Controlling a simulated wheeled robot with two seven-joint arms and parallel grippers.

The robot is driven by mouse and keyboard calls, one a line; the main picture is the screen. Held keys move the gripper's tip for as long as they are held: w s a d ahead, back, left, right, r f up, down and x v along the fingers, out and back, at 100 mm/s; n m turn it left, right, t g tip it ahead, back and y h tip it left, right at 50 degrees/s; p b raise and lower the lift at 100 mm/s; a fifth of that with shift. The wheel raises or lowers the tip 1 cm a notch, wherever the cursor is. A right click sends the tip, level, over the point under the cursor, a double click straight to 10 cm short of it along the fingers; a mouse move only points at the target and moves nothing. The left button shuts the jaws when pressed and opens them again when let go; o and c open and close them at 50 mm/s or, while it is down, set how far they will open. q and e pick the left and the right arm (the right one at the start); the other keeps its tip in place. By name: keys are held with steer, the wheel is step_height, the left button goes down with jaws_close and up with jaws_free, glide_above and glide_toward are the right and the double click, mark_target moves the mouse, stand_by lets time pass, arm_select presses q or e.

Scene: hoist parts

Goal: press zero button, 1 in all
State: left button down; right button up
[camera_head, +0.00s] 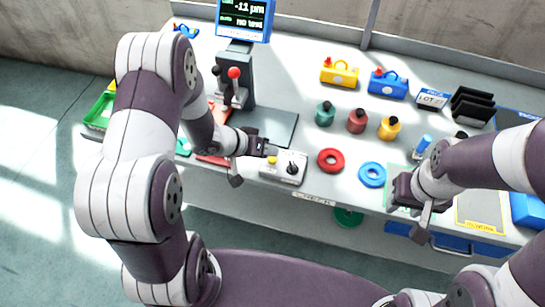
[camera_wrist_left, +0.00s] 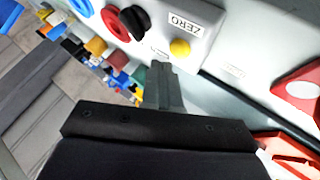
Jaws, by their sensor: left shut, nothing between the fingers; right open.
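The yellow zero button (camera_wrist_left: 180,47) sits on a light grey control box (camera_wrist_left: 205,12) beside a label reading ZERO. In the head view the button (camera_head: 272,160) is on the left part of the box (camera_head: 284,176), with a black knob (camera_head: 292,168) to its right. My left gripper (camera_head: 268,150) is shut and empty, just behind the button. In the left wrist view its closed fingertips (camera_wrist_left: 161,66) show a little below and left of the button, apart from it in the picture; the height gap cannot be told. My right gripper (camera_head: 413,210) is open and empty over the table's front right.
A red ring (camera_head: 330,160) and a blue ring (camera_head: 372,174) lie right of the box. A stand with a screen (camera_head: 245,14) and a dark plate (camera_head: 275,128) are behind it. Several coloured weights, such as a green one (camera_head: 325,114), stand farther back.

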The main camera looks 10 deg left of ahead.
mark_target(269, 159)
arm_select(q)
steer(key=shift+f, duration=0.15)
stand_by(0.3)
steer(key=shift+f, duration=0.3)
steer(key=shift+f, duration=0.45)
stand_by(0.4)
stand_by(0.4)
steer(key=shift+r+p, duration=0.9)
steer(key=shift+p, duration=0.1)
step_height(269, 159, up, 5)
steer(key=p, duration=0.6)
steer(key=shift+r, duration=0.1)
